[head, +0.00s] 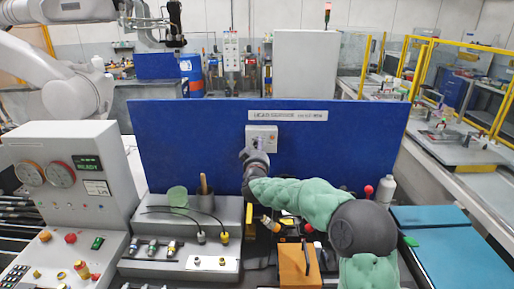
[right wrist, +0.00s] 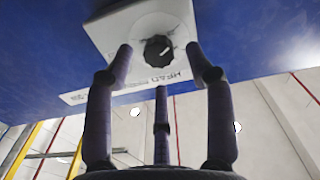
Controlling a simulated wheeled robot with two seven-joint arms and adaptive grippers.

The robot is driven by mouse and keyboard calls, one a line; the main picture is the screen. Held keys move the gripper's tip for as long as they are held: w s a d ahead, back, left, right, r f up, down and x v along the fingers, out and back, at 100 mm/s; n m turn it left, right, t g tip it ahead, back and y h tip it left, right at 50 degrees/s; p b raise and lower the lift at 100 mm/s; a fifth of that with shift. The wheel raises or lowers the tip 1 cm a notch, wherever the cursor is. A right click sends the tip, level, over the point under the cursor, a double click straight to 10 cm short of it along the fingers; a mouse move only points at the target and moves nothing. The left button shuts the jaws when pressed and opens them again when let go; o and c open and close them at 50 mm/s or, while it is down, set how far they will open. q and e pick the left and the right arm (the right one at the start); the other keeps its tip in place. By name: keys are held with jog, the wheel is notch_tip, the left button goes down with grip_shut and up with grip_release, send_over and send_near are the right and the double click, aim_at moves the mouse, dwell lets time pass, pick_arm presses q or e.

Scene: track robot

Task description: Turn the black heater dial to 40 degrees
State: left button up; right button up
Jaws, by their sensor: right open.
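The black heater dial (right wrist: 158,51) is round, with a white pointer line slanting toward the upper right in the right wrist view. It sits on a light grey box (right wrist: 115,28), which also shows on the blue panel in the head view (head: 269,132). My right gripper (head: 252,158) is just in front of the box and hides much of its lower part. In the right wrist view its fingers (right wrist: 160,55) are spread, with one tip on each side of the dial and a third below. They hold nothing; I cannot tell whether any tip touches the box.
The blue panel (head: 190,140) stands upright behind the bench. A grey console (head: 75,165) with gauges is at left. A grey fixture (head: 215,215) with cables and a cup is below the panel. A white bottle (head: 385,190) stands at right, near blue mats (head: 455,255).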

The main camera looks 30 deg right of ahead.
jog(key=shift+x, duration=1.45)
grip_shut()
